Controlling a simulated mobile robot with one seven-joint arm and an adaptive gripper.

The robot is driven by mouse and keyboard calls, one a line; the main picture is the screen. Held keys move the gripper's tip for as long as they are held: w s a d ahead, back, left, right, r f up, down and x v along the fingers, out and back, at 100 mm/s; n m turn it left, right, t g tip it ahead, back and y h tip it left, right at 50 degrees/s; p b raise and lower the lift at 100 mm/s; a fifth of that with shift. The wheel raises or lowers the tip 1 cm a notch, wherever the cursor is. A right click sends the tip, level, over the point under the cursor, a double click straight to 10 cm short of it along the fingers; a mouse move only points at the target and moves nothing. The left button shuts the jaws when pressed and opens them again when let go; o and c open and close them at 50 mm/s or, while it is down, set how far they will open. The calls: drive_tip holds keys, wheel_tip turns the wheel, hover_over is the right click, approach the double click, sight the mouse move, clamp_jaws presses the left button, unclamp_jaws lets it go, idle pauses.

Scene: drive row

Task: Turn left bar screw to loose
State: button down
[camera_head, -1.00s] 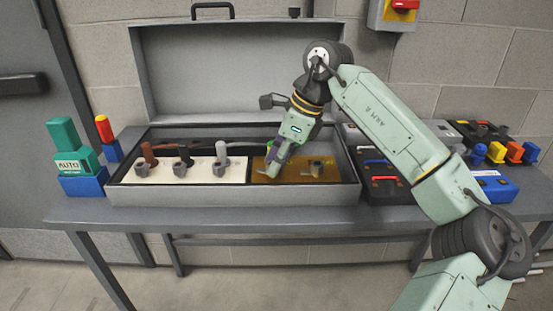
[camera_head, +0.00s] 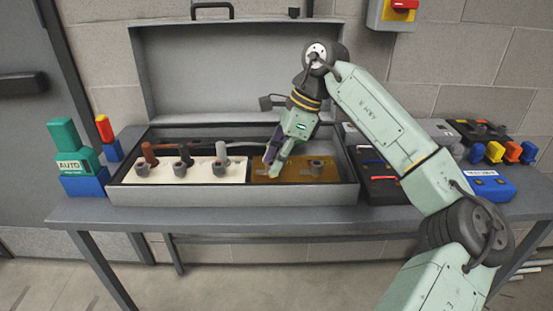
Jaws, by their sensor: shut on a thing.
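My gripper (camera_head: 272,168) points down over the left part of the brass-coloured bar (camera_head: 292,179) in the open grey case. It is shut on the left bar screw, which its fingers hide. How far that screw is turned cannot be seen. The right bar screw (camera_head: 316,166), a grey round head, stands free on the bar to the right of my gripper.
Left of the bar, a white block (camera_head: 205,171) carries several grey screw terminals with brown, black and grey cables. The case wall (camera_head: 235,192) rises around them. A green AUTO block (camera_head: 70,160) stands left; black and blue units (camera_head: 382,188) stand right.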

drive_tip(key=c, duration=1.3)
unclamp_jaws()
